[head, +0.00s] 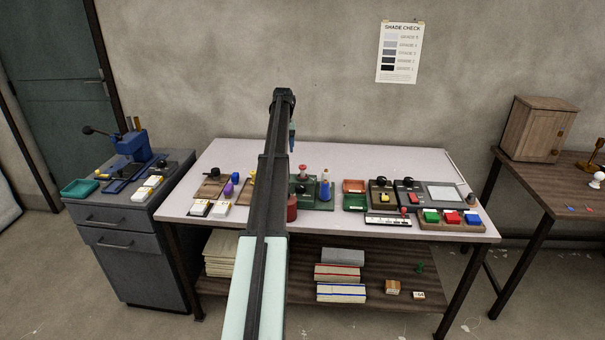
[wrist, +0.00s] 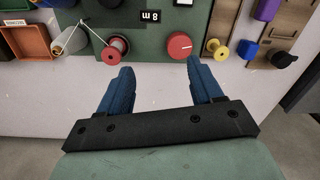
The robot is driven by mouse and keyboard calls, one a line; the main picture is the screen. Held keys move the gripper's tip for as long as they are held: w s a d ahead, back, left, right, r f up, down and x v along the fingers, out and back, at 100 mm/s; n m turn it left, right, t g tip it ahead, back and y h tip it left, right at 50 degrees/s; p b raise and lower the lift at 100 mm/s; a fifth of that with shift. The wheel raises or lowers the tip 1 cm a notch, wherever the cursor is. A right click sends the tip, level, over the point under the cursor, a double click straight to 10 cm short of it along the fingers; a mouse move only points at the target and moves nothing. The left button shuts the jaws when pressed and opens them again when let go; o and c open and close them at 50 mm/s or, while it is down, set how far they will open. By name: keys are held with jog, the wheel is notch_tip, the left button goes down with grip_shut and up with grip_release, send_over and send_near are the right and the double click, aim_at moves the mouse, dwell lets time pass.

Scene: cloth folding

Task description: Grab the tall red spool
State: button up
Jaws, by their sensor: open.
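In the head view a dark red upright cylinder (head: 292,208), which looks like the tall red spool, stands near the table's front edge. My arm is close beside it in the picture.
A blue cone (head: 325,187) stands just right of the red cylinder. Orange (head: 355,186) and green (head: 354,202) trays lie further right. The table's back strip (head: 345,155) is clear.

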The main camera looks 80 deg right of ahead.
notch_tip(320, 180, up, 3)
jog(key=m, duration=0.1)
send_over(303, 166)
notch_tip(303, 166, down, 14)
jog(key=shift+w, duration=0.1)
dwell(0.4)
jog(key=shift+c, duration=0.4)
jog(key=c, duration=1.1)
